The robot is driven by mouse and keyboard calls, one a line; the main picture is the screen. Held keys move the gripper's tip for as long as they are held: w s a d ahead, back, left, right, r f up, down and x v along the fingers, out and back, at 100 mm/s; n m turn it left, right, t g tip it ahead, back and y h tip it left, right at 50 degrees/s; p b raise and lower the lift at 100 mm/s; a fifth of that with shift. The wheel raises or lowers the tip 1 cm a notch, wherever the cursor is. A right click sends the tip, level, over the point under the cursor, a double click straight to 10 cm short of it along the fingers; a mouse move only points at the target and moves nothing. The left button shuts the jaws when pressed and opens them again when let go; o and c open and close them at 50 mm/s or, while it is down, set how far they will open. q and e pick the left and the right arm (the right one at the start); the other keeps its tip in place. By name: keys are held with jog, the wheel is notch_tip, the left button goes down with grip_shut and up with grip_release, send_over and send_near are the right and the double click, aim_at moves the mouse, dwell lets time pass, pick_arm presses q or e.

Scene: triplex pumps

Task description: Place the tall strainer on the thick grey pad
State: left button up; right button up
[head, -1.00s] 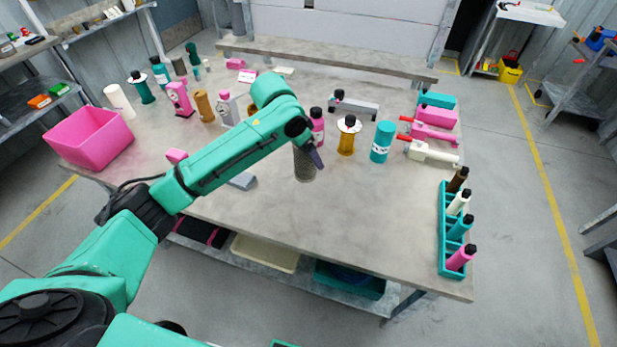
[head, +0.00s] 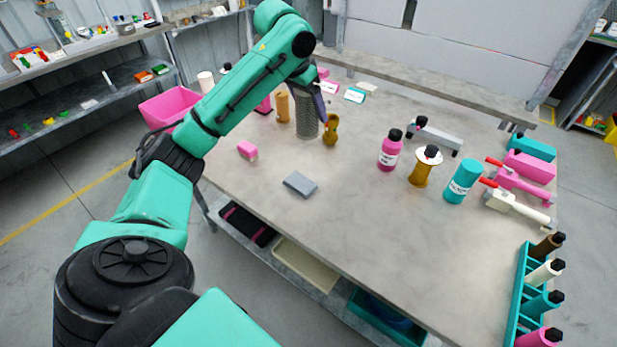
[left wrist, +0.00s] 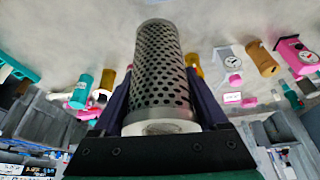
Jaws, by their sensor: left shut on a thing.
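The tall strainer (head: 307,122) is a grey perforated metal cylinder, upright over the far part of the table. My left gripper (head: 319,97) is shut on its upper part. In the left wrist view the strainer (left wrist: 162,75) stands between the dark purple fingers (left wrist: 160,108), its pale end ring towards the camera. I cannot tell whether its lower end touches the table. The grey pad (head: 300,184) lies flat and bare on the table, nearer to me than the strainer. My right gripper is not in view.
A brown figure-shaped part (head: 331,131) stands close right of the strainer, an ochre one (head: 283,107) to its left. A pink block (head: 247,150) lies left of the pad. A pink bottle (head: 389,152) and teal cylinder (head: 461,182) stand right. The table (head: 340,220) around the pad is clear.

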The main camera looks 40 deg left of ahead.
pick_arm(q)
jog(key=shift+s+a+r, duration=0.15)
jog(key=shift+a, duration=0.45)
jog(key=shift+s+a+r, duration=0.1)
jog(key=shift+a, duration=0.45)
jog(key=shift+a+f+n, duration=0.1)
jog(key=shift+a+n, duration=0.15)
jog(key=shift+n, duration=0.05)
send_over(303, 179)
notch_tip(303, 179, down, 19)
jog(key=shift+s+a+f, duration=0.1)
jog(key=shift+f, duration=0.05)
jog(key=o, duration=1.3)
jog(key=shift+f, duration=0.1)
jog(key=shift+o, duration=0.2)
jog(key=v, duration=1.2)
jog(key=shift+d+b, duration=0.2)
jog(key=shift+b, duration=0.1)
